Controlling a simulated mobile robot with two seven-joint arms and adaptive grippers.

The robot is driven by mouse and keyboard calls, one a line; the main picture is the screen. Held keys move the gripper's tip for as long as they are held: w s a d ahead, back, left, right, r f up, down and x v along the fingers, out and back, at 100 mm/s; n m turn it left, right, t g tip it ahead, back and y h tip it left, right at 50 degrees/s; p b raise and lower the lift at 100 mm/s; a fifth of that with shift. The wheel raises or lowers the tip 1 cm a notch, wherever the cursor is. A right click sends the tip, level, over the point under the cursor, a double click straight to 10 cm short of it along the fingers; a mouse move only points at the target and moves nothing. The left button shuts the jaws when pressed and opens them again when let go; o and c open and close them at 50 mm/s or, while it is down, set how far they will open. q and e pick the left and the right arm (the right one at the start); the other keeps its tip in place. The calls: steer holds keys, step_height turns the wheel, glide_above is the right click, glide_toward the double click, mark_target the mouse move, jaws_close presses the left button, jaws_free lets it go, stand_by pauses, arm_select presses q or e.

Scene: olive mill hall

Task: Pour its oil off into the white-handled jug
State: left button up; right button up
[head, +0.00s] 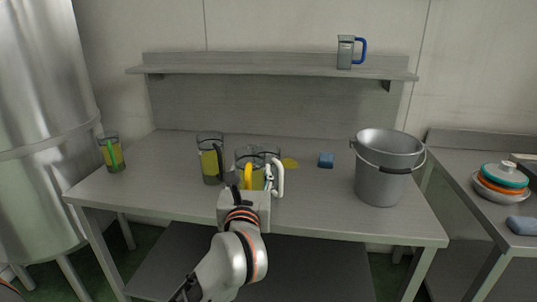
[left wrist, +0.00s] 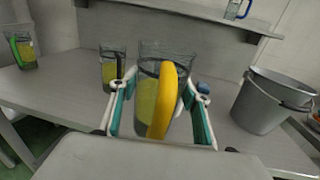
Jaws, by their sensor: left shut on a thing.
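My left gripper (head: 252,182) is shut on the yellow-handled glass jug (head: 241,158), which also shows in the left wrist view (left wrist: 150,62). That jug is upright and holds yellow oil; I cannot tell whether its base touches the table. Its yellow handle faces me, between the fingers. My right gripper is not in view.
A dark-handled jug with yellow liquid (head: 208,165) stands close left. A green-handled jug (head: 118,157) is at the table's left end. A blue-handled jug (head: 345,54) stands on the shelf.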

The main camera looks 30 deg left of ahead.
arm_select(q)
steer(key=w+d+r+n+g+y+b, duration=0.1)
steer(key=w+r+b, duration=0.3)
steer(key=w, duration=0.4)
steer(key=shift+d+r+y, duration=0.15)
steer(key=shift+r+y, duration=0.15)
steer(key=shift+r, duration=0.6)
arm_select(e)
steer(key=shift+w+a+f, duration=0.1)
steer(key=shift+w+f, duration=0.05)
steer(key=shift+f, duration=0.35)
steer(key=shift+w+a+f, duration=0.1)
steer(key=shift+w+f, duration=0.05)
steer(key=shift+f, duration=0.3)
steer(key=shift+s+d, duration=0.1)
